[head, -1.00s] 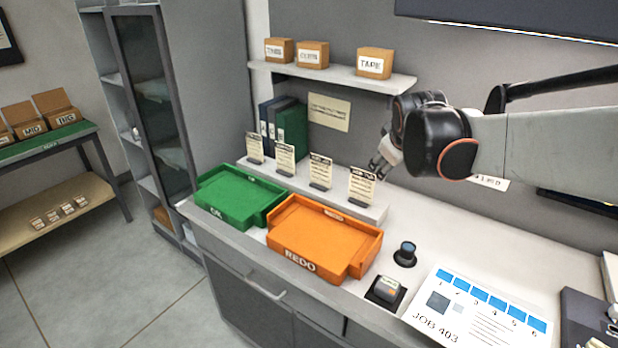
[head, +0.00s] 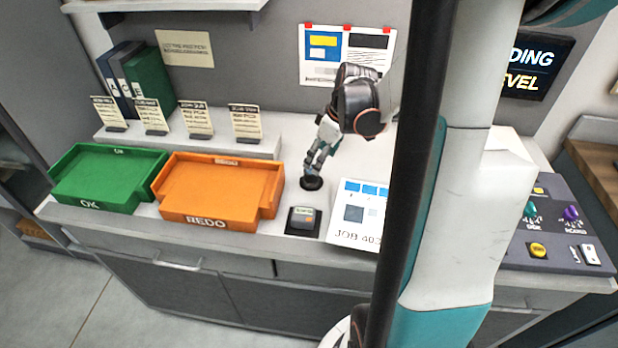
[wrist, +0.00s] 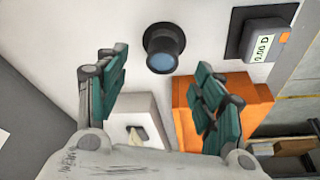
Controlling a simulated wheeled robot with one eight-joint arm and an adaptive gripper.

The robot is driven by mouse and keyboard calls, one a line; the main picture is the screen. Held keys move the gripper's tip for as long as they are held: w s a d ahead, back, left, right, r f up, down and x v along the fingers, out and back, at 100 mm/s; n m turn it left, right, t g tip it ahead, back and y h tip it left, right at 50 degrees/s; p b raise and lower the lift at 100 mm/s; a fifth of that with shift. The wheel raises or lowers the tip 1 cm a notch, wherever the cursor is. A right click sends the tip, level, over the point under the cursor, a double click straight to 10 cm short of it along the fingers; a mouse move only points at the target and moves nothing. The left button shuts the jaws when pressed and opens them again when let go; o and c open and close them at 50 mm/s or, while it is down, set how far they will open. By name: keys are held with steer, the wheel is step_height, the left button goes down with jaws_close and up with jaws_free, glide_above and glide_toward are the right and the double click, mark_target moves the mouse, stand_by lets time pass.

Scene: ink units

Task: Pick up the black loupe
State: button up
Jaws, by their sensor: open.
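The black loupe (head: 312,183) stands on the white worktop between the orange REDO tray and the JOB 403 sheet. In the wrist view the loupe (wrist: 163,47) shows its round bluish lens and black rim, with both fingers apart from it on either side. My gripper (head: 311,164) is open and empty, pointing down just above the loupe. In the wrist view my gripper (wrist: 160,66) has its green-padded fingers spread wide. In the head view the fingers lie close over the loupe, and I cannot tell the exact gap.
The orange REDO tray (head: 221,221) and green OK tray (head: 90,203) are to the left. A small grey device (head: 302,219) sits on a dark pad in front of the loupe. The JOB 403 sheet (head: 345,232) lies right of it. Cards (head: 198,120) stand on a ledge behind.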

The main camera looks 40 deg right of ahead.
mark_target(311, 173)
steer(key=b+x, duration=0.1)
steer(key=x, duration=0.1)
steer(key=b+x, duration=0.1)
steer(key=x, duration=0.2)
steer(key=b+x, duration=0.1)
steer(key=x, duration=0.2)
steer(key=shift+w+a+f, duration=0.1)
steer(key=shift+w+a, duration=0.05)
steer(key=shift+a, duration=0.15)
steer(key=shift+c, duration=0.2)
steer(key=c, duration=1)
